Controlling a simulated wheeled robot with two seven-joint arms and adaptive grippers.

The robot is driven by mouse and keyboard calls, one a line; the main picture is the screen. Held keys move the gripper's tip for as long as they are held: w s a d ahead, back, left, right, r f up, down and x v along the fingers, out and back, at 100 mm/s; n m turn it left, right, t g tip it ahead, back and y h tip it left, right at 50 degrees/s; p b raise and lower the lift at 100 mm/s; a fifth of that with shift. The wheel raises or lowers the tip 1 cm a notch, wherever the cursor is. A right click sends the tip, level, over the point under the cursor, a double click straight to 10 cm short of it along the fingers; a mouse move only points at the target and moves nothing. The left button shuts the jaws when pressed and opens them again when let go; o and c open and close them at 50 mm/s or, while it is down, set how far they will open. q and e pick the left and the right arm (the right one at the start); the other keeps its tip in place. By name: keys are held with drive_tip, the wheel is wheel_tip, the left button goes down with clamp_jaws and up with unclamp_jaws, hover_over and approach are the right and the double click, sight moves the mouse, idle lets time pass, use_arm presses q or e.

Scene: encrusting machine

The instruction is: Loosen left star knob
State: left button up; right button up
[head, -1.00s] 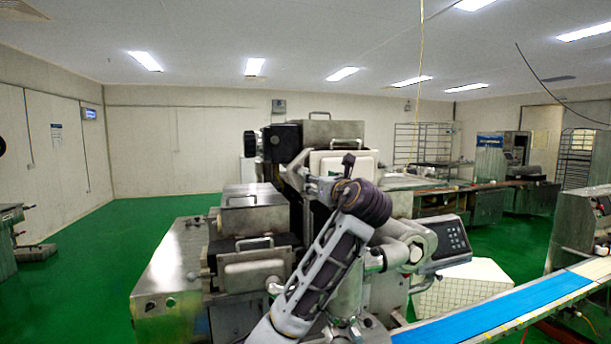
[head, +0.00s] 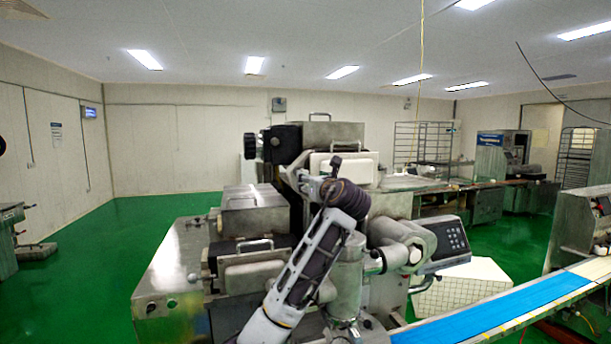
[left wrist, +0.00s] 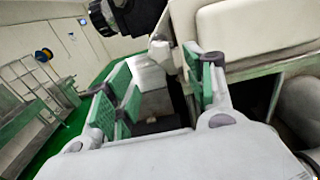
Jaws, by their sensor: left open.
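My left gripper (left wrist: 160,88) is open and empty in the left wrist view, its green-padded fingers spread apart. In the head view my left arm rises in front of the encrusting machine (head: 240,220) and hides part of it. A dark ribbed round part (left wrist: 103,18) is beyond the fingers at the top of the wrist view. A black knob-like part (head: 250,146) shows at the machine's upper left in the head view. I cannot tell whether either is the left star knob. A pale cover (left wrist: 250,25) is just right of the right finger. The right gripper is not in view.
A grey control panel (head: 450,240) and a blue conveyor belt (head: 490,312) are to the right. Metal boxes with handles (head: 250,265) stand left of my arm. Open green floor (head: 90,270) is at the left.

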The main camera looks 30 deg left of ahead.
use_arm(q)
drive_tip(key=p+x, duration=0.1)
drive_tip(key=x, duration=0.6)
drive_tip(key=shift+p, duration=0.35)
drive_tip(key=c, duration=1)
